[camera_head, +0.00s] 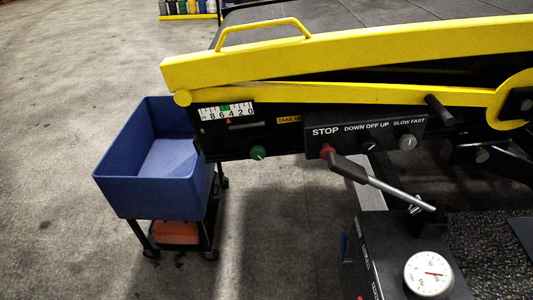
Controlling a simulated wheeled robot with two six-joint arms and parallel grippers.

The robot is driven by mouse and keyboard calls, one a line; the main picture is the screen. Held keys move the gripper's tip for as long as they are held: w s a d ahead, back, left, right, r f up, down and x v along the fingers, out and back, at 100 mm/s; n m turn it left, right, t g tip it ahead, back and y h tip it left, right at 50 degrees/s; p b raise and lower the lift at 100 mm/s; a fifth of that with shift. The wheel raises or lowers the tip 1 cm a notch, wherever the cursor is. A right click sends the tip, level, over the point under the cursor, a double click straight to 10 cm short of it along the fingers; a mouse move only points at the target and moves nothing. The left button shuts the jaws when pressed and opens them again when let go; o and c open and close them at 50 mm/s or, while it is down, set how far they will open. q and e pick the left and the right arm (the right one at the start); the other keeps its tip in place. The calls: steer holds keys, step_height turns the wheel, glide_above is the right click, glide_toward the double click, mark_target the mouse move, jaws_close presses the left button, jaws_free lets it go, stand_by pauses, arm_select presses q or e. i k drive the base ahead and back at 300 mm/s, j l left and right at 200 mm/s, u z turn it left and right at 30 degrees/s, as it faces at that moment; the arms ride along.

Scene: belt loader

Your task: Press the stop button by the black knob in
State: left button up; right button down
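The red stop button (327,150) sits under the word STOP on the dark control panel (340,119) of the belt loader. A dark knob (369,146) is to its right, under DOWN OFF UP. The black grip of a lever (350,170) lies just below the red button in the picture and overlaps its lower edge; I cannot tell whether they touch. Neither of my grippers shows in the head view.
A grey knob (407,142) is under SLOW FAST, and a green knob (258,153) is left. A yellow rail (330,55) runs above. A blue bin on a cart (130,165) stands left. A box with a white gauge (428,274) is lower right. Floor at left is clear.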

mark_target(325, 149)
steer(key=j, duration=1.3)
steer(key=i, duration=0.05)
